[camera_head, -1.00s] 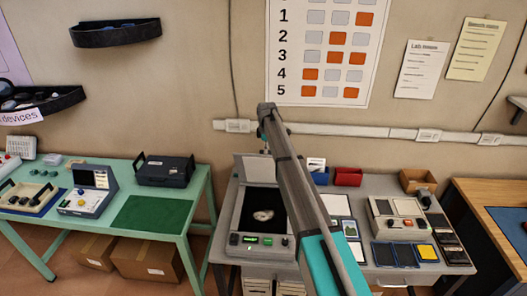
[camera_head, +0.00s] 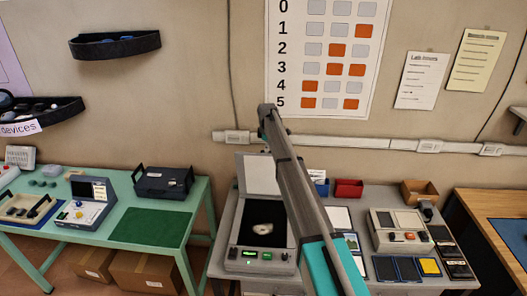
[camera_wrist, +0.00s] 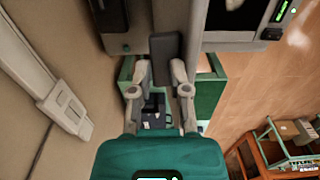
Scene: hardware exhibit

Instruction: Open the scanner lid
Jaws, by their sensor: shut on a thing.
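The scanner (camera_head: 232,253) stands on the grey table in the head view, with lit green marks on its front panel. Its lid (camera_head: 258,173) stands raised at the back, pale inner face toward the camera. The dark glass bed (camera_head: 250,218) is uncovered, and a pale oval object (camera_head: 262,229) lies on it. In the wrist view, my gripper (camera_wrist: 160,68) is shut on a dark grey tab (camera_wrist: 165,52), apparently at the lid's edge. Part of the bed (camera_wrist: 220,14) shows at upper right. My own arm hides most of the gripper and the lid's right side in the head view.
A green table (camera_head: 70,248) with a dark case (camera_head: 163,181) stands to the left. Right of my arm are a red bin (camera_head: 348,189), another device (camera_head: 400,238) and several flat panels. The wall and a pale conduit (camera_head: 360,141) are close behind.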

